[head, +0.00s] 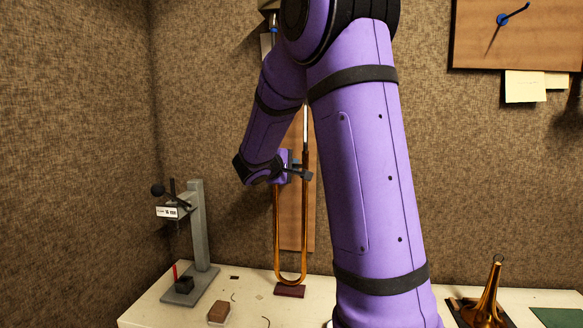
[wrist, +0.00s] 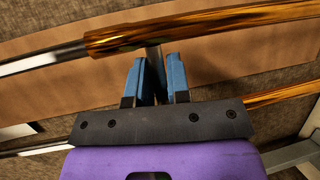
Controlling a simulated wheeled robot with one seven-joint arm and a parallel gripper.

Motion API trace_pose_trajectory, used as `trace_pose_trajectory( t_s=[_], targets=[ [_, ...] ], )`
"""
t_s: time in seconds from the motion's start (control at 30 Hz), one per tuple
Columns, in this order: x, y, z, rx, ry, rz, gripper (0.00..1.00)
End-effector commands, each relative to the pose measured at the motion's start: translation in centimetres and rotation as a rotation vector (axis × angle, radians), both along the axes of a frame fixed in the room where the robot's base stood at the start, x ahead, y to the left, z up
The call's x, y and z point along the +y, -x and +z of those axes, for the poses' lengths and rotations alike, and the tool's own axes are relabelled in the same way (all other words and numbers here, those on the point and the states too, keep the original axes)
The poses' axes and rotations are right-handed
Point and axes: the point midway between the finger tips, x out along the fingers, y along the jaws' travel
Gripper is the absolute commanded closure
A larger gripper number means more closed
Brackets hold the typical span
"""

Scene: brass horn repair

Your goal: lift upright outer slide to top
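The outer slide (head: 277,235) is a long brass U-shaped tube standing upright in front of a brown board. Its bow is at the bottom, just over or on a dark red block (head: 290,291); I cannot tell if they touch. Pale inner tubes (wrist: 40,59) come out of its upper end, also seen in the wrist view. My gripper (head: 297,173) is at the upper part of the slide. In the wrist view its blue fingers (wrist: 158,75) lie on both sides of the grey cross brace (wrist: 153,55) and appear closed on it. My arm hides part of the slide's top.
A brown block (head: 219,313) and small bits lie on the pale bench (head: 150,312). A brass bell-shaped piece (head: 487,305) stands at right. A wooden board (head: 490,45) hangs on the wall.

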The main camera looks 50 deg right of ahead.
Motion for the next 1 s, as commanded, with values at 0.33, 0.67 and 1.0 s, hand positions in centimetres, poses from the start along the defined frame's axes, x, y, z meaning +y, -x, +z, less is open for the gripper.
trace_pose_trajectory(
  t_s=[0.33,0.67,1.0],
  targets=[
    [0.0,0.0,0.2,0.0,0.0,0.0,1.0],
    [0.0,0.0,5.7,-0.009,0.002,0.0,1.0],
    [0.1,0.0,17.5,-0.009,0.002,0.001,1.0]
  ],
)
